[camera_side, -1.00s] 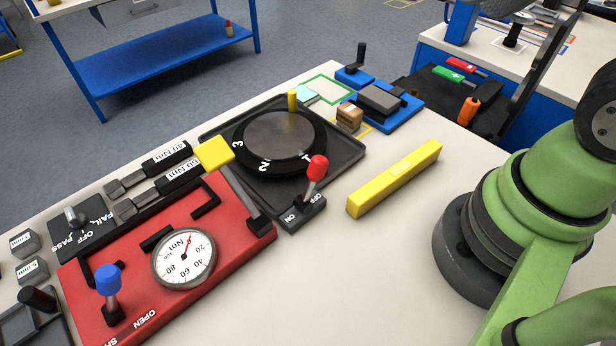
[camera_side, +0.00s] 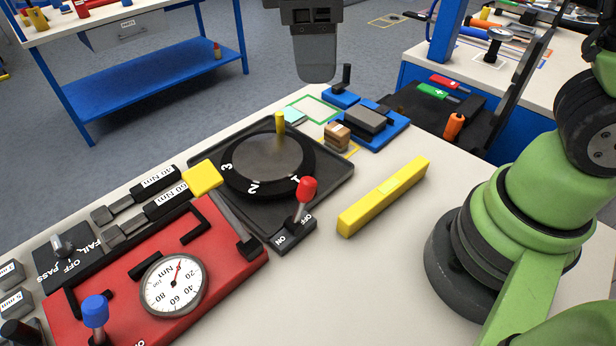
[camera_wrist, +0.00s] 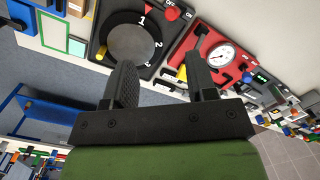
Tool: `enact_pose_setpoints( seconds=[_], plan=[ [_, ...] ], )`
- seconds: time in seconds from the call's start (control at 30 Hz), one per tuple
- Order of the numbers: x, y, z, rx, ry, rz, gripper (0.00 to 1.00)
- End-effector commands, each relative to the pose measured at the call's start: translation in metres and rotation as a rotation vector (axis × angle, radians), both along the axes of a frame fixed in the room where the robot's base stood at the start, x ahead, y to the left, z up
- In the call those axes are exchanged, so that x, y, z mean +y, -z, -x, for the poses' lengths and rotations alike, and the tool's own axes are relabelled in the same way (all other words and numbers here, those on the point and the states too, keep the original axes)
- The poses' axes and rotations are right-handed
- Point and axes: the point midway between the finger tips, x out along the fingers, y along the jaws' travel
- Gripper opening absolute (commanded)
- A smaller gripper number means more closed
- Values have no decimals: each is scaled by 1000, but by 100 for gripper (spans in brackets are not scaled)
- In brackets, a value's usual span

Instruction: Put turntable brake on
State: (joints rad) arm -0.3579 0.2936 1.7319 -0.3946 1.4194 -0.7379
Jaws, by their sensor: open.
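The turntable brake is a small lever with a red knob (camera_side: 305,190) on a black base marked ON and OFF, and it leans towards the OFF side. It also shows at the top of the wrist view (camera_wrist: 172,13). The turntable (camera_side: 266,165) is a dark disc numbered 1, 2 and 3 with a yellow peg (camera_side: 280,123), set in a black tray beside the lever. My gripper (camera_side: 316,75) hangs at the top of the side view, above and behind the turntable, well apart from the lever. In the wrist view its two fingers (camera_wrist: 160,62) are spread and empty.
A red panel (camera_side: 215,262) with a dial, a blue-knobbed lever and a yellow-ended handle lies left of the brake. A yellow bar (camera_side: 385,195) lies to its right. Blue fixtures (camera_side: 365,125) and a small brown block (camera_side: 338,136) stand behind.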

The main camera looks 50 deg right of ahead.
Motion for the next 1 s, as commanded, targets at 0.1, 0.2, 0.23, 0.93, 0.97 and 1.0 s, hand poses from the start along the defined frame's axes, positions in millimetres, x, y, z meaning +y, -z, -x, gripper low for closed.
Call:
enact_pose_setpoints(
  seconds=[0.1,0.2,0.23,0.93,0.97,1.0],
  plan=[
    [23,35,-14,123,-193,71,52],
    [36,59,-19,205,-320,115,52],
    [39,66,-20,225,-351,125,52],
    [32,154,0,313,-476,167,52],
    [31,158,2,312,-475,167,52],
    [29,163,4,312,-475,167,52]
  ],
)
